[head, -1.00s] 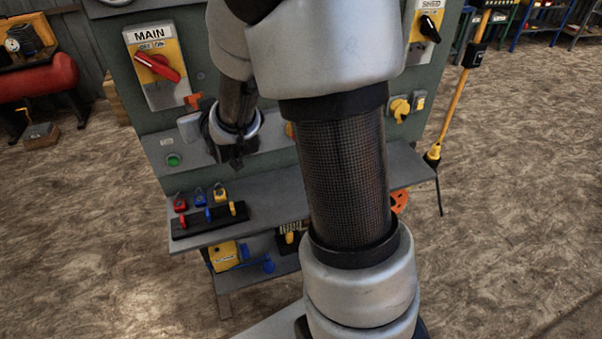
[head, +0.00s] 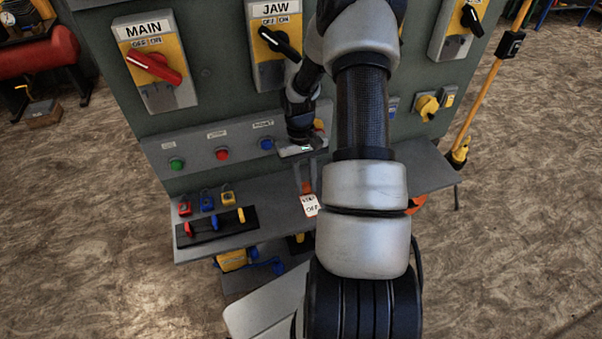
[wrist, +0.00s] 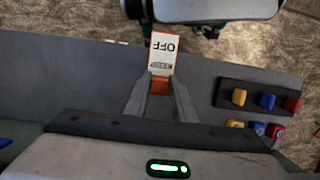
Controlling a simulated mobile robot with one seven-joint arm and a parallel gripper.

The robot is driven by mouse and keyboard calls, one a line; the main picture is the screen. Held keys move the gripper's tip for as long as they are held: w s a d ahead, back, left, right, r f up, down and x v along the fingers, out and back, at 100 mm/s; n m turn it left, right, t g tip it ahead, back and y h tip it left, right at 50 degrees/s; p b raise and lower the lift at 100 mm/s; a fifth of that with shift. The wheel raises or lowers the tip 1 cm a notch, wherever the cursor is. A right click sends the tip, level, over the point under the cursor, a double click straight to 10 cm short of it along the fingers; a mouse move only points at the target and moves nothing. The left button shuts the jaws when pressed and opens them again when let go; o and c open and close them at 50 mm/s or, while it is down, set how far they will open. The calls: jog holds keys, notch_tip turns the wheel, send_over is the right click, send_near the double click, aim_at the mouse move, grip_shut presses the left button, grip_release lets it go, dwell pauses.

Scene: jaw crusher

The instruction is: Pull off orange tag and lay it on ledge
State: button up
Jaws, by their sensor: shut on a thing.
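The orange tag (head: 309,205) has a white face with "OFF" lettering and an orange end. It also shows in the wrist view (wrist: 163,52). My gripper (head: 306,184) is shut on the tag's orange end, with the white part sticking out beyond the fingertips. In the wrist view the two fingers (wrist: 160,87) close in on the orange end. The ledge (head: 277,193) is the grey shelf along the front of the panel. The tag is over or in front of its middle; I cannot tell whether it touches.
A black rack (head: 216,228) with red, blue and yellow locks stands on the ledge's left part. Above are the MAIN switch (head: 154,66), the JAW switch (head: 279,42) and a row of push buttons (head: 222,153). The ledge between rack and tag is clear.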

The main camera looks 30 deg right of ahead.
aim_at(309, 201)
jog(key=shift+s+d+f, duration=0.2)
jog(key=shift+s+d, duration=0.1)
jog(key=shift+s, duration=0.2)
jog(key=shift+s+f+b, duration=0.1)
jog(key=shift+f+b, duration=2.4)
jog(key=shift+f, duration=1.25)
jog(key=shift+f+b, duration=0.4)
jog(key=shift+f, duration=0.05)
jog(key=o, duration=1.1)
